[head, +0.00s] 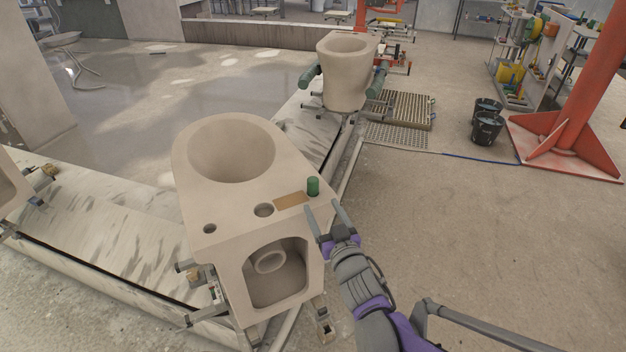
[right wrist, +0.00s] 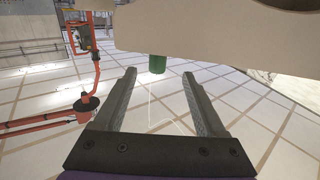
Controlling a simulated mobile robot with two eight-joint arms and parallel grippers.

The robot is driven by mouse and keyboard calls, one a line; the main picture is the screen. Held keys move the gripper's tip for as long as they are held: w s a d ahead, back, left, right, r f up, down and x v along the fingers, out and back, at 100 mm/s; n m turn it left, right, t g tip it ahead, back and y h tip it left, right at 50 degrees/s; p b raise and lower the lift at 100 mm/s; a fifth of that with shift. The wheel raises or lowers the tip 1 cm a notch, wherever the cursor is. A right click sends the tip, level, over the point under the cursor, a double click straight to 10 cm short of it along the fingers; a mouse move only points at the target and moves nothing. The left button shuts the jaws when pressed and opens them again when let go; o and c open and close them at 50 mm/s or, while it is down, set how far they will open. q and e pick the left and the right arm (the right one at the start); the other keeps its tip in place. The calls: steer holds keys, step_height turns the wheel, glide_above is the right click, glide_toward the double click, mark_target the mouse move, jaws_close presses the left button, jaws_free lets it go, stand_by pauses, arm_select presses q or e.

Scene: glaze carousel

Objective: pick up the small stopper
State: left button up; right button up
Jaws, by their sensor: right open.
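The small stopper (head: 313,187) is a short green cylinder standing upright on the flat rear deck of a beige toilet body (head: 190,180), near its right edge. My right gripper (head: 322,206) is open and empty at that edge, its two fingers pointing toward the stopper. In the right wrist view the stopper (right wrist: 157,64) shows just beyond the fingertips (right wrist: 160,75), roughly between them and apart from them. Part of it is hidden by the pale toilet body (right wrist: 215,45) there. My left gripper is not in view.
A tan strip (head: 291,200) lies beside the stopper, near a round hole (head: 264,210) in the deck. A second toilet body (head: 346,75) stands behind on the carousel. Black buckets (head: 487,129) and a red post (head: 583,90) stand right. The floor at right is mostly clear.

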mark_target(315, 189)
steer(key=x, duration=0.3)
steer(key=shift+w+a+r, duration=0.1)
steer(key=shift+a+r, duration=0.1)
steer(key=shift+w+f, duration=0.1)
steer(key=shift+w, duration=0.2)
steer(key=p+x, duration=0.1)
steer(key=x, duration=0.4)
steer(key=shift+w+d, duration=0.15)
steer(key=shift+w, duration=0.15)
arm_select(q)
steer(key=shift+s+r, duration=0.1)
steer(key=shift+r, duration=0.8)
arm_select(e)
steer(key=shift+s, duration=0.1)
steer(key=shift+r, duration=0.2)
steer(key=shift+c, duration=0.8)
jaws_close()
